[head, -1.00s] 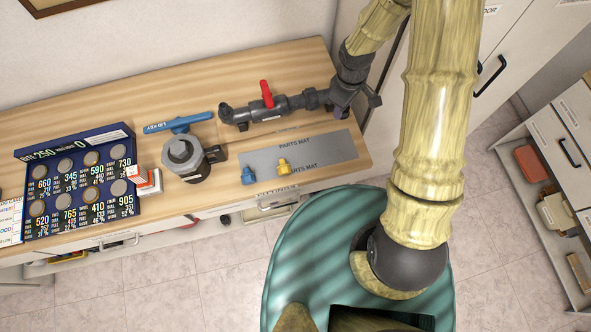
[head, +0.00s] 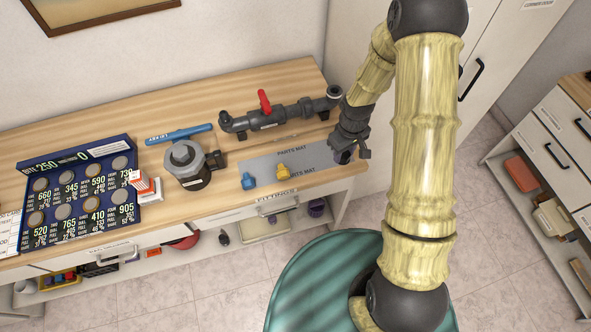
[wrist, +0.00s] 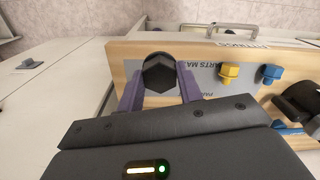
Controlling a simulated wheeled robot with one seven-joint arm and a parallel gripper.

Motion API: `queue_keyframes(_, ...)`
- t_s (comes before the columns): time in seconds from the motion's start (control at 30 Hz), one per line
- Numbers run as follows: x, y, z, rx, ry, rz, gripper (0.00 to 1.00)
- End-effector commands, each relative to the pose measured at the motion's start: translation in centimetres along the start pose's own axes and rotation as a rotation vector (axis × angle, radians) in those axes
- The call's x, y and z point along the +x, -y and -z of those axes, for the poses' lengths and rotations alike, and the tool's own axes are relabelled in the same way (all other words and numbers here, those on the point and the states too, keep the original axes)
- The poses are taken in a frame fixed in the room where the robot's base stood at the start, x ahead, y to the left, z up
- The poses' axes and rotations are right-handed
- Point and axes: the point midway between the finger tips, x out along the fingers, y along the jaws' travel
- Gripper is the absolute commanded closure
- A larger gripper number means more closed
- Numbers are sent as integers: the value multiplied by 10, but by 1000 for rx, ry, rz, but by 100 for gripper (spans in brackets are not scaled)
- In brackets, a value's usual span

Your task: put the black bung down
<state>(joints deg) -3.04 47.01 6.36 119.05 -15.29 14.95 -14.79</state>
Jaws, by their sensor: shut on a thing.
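My gripper (head: 348,153) is at the right end of the grey parts mat (head: 310,160) in the head view. In the wrist view its two purple fingers (wrist: 159,78) are shut on the black bung (wrist: 158,70), which shows a hexagonal face. The bung is over the end of the mat (wrist: 205,73) near the bench's end edge. I cannot tell whether it touches the mat. In the head view the bung is hardly distinguishable from the dark gripper.
A yellow fitting (head: 283,172) and a blue fitting (head: 248,181) sit on the mat. A grey pipe with a red-handled valve (head: 265,103) lies behind it. A dark filter housing (head: 187,164) and blue lid key (head: 180,134) are to the left. The mat between bung and yellow fitting is clear.

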Motion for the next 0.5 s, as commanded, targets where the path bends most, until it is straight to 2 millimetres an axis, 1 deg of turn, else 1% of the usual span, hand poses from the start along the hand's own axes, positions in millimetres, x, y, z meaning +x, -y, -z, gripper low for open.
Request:
queue_keyframes(0.03, 13, -5, -2, 45, 1, 0, 97)
queue_keyframes(0.23, 45, -23, -8, 241, 0, 0, 97)
queue_keyframes(0.37, 70, -36, -13, 390, -1, -3, 97)
queue_keyframes(0.4, 80, -41, -16, 442, 0, -5, 97)
queue_keyframes(0.47, 89, -48, -18, 509, 0, -8, 97)
queue_keyframes(0.5, 98, -52, -21, 554, -1, -10, 97)
